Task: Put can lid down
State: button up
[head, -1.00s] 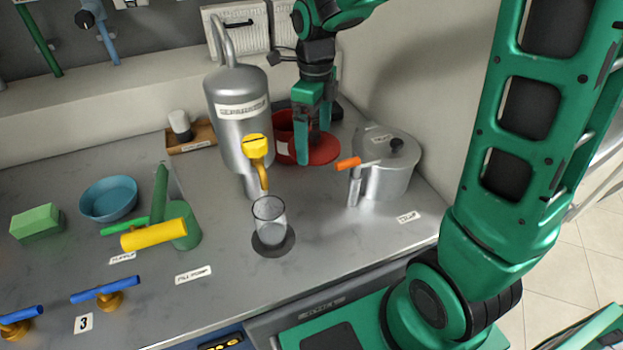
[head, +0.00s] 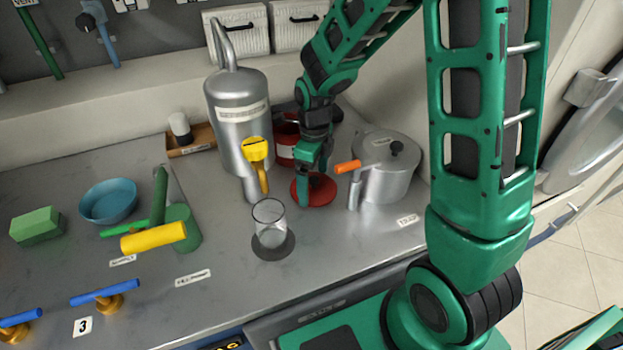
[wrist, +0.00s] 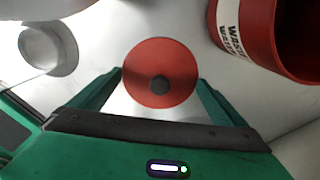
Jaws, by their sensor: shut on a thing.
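The can lid (head: 325,197) is a red disc with a dark knob. In the head view it is low over the counter in front of the red can; I cannot tell whether it touches the counter. My gripper (head: 311,184) points down and is shut on the lid. In the wrist view the lid (wrist: 160,62) lies between my two fingertips (wrist: 160,82), which are at its sides. The red can (head: 285,142) stands behind, partly hidden by my arm. In the wrist view the open can (wrist: 252,50) with a white label is at the upper right.
A silver tank (head: 239,120) with a yellow-handled tap (head: 257,151) stands left of the lid. A clear glass (head: 268,218) is in front. A metal pot (head: 385,180) with an orange handle (head: 348,166) is close on the right. Bare counter (head: 335,230) lies in front of the lid.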

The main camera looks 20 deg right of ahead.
aim_at(314, 179)
jog(key=o, duration=0.7)
jog(key=shift+f, duration=0.1)
jog(key=shift+c, duration=0.2)
notch_tip(314, 179, up, 12)
jog(key=shift+s, duration=0.1)
dwell(0.5)
